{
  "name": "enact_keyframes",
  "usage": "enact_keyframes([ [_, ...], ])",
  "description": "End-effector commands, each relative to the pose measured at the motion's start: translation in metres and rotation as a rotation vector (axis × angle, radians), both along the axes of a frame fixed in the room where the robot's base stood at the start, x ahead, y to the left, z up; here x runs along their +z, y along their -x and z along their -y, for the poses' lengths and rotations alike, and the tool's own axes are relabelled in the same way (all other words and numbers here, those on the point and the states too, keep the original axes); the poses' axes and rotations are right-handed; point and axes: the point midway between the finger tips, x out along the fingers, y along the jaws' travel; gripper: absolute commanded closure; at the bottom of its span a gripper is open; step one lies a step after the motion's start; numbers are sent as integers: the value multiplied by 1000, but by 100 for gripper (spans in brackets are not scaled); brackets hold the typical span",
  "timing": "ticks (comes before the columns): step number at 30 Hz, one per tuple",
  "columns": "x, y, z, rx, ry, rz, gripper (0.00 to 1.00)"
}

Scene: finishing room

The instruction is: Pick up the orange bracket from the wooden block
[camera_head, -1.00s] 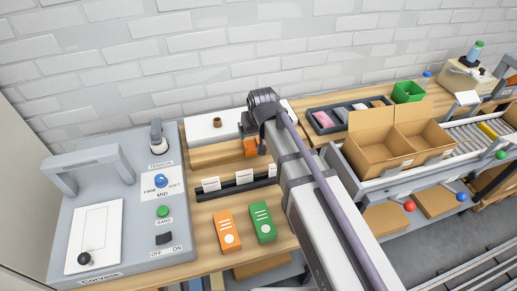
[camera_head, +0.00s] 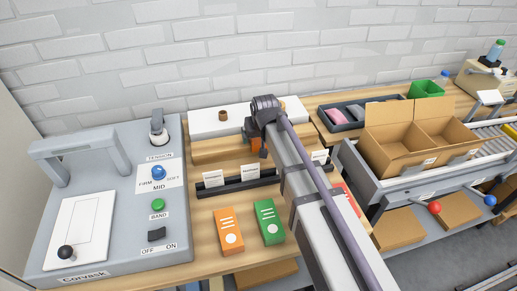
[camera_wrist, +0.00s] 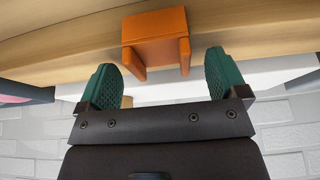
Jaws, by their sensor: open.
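The orange bracket (camera_wrist: 155,38) sits on the wooden block (camera_wrist: 70,55) in the wrist view, with two legs pointing toward my gripper. My gripper (camera_wrist: 160,62) is open, its green ribbed pads on either side of the legs, with the bracket's body beyond the tips. I see gaps between the pads and the legs. In the head view my gripper (camera_head: 254,132) is over the long wooden block (camera_head: 212,151). Only a small orange part of the bracket (camera_head: 263,153) shows there, the rest hidden by my gripper and wrist.
A white block with a brown knob (camera_head: 222,115) stands behind. A grey control machine (camera_head: 120,235) is at left, a cardboard box (camera_head: 385,155) at right.

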Motion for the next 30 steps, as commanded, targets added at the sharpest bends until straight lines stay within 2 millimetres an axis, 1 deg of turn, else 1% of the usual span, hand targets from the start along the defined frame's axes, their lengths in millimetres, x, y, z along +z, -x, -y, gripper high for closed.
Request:
enact_keyframes([
  [1,-2,-1,0,0,0,0,8],
  [5,1,0,0,0,0,0,8],
  [22,1,0,0,0,0,0,62],
  [28,1,0,0,0,0,0,62],
  [30,6,0,0,0,0,0,62],
])
